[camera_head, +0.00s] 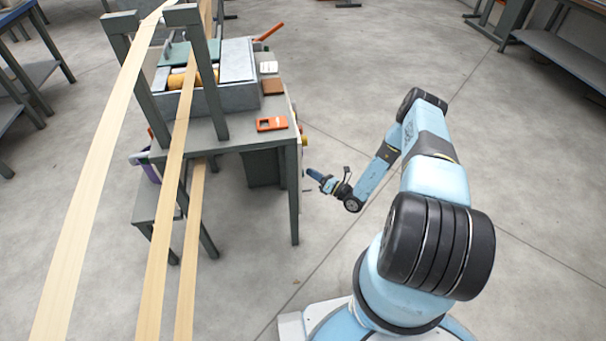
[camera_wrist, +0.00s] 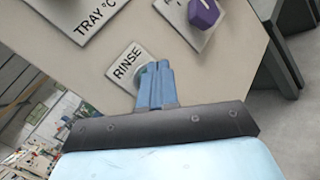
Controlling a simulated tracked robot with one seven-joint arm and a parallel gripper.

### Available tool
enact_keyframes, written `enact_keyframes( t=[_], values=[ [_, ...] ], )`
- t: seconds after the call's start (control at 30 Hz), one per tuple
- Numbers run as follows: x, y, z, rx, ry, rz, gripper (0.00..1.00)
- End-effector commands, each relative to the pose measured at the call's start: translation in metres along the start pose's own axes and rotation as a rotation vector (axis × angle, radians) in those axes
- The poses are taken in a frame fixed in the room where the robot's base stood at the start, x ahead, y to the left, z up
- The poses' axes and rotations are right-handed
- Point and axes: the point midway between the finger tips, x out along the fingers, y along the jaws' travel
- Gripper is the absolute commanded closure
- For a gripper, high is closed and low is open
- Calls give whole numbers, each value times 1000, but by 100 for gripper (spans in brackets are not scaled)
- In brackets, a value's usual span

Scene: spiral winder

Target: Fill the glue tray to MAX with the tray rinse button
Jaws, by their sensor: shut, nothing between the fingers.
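In the wrist view a RINSE label plate (camera_wrist: 127,67) sits on the beige panel. The grey glue tray (camera_head: 240,98) stands on the bench with an orange roller (camera_head: 178,81). Its liquid level and MAX mark cannot be made out.
A purple knob (camera_wrist: 204,13) and a TRAY °C label (camera_wrist: 88,20) are above on the panel. An orange handheld device (camera_head: 271,124) lies on the bench top (camera_head: 235,140). Long paper strips (camera_head: 105,170) run past on the left.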

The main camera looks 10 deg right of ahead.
Motion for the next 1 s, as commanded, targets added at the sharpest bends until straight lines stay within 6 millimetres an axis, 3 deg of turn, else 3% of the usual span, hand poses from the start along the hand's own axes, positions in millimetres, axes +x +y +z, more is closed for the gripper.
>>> enact_keyframes(
  t=[1.0],
  values=[
    [6,4,-4,0,1,0,100]
  ],
)
